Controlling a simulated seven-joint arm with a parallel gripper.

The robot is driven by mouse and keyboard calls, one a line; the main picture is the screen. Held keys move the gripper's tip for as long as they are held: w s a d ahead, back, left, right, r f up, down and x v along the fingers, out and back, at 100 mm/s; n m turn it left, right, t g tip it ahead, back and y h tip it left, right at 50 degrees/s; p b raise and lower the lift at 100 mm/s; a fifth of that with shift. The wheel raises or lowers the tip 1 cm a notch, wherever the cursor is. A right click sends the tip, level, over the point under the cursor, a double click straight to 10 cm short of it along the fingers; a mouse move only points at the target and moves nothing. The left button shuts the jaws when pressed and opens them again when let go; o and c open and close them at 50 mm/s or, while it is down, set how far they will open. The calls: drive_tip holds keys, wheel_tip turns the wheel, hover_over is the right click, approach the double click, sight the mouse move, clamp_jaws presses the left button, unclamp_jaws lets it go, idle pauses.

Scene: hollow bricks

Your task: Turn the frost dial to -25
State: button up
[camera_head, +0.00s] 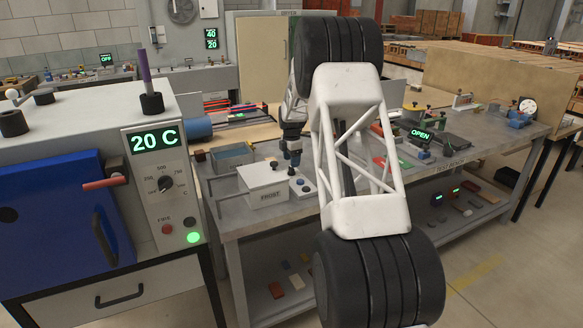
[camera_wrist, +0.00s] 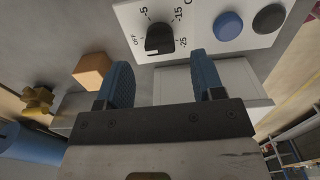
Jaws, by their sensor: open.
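The frost dial is a black knob (camera_wrist: 160,38) on a white panel in the wrist view, with marks OFF, -5, -15 and -25 around it. I cannot make out clearly which mark its pointer faces. A blue button (camera_wrist: 229,26) and a dark button (camera_wrist: 268,18) sit to its right on the panel. My gripper (camera_wrist: 160,72) is open and empty, its two blue fingers apart, with the knob showing beyond the gap. In the head view my gripper (camera_head: 291,155) points down above the small panel beside the white frost box (camera_head: 264,187).
A furnace cabinet (camera_head: 165,210) with a "20 C" display stands left of the bench (camera_head: 270,222). An open-topped grey bin (camera_head: 232,158) is behind the frost box.

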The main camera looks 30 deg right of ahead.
sight(291, 171)
drive_tip(key=shift+f, duration=1.8)
drive_tip(key=c, duration=0.9)
drive_tip(key=shift+c, duration=0.2)
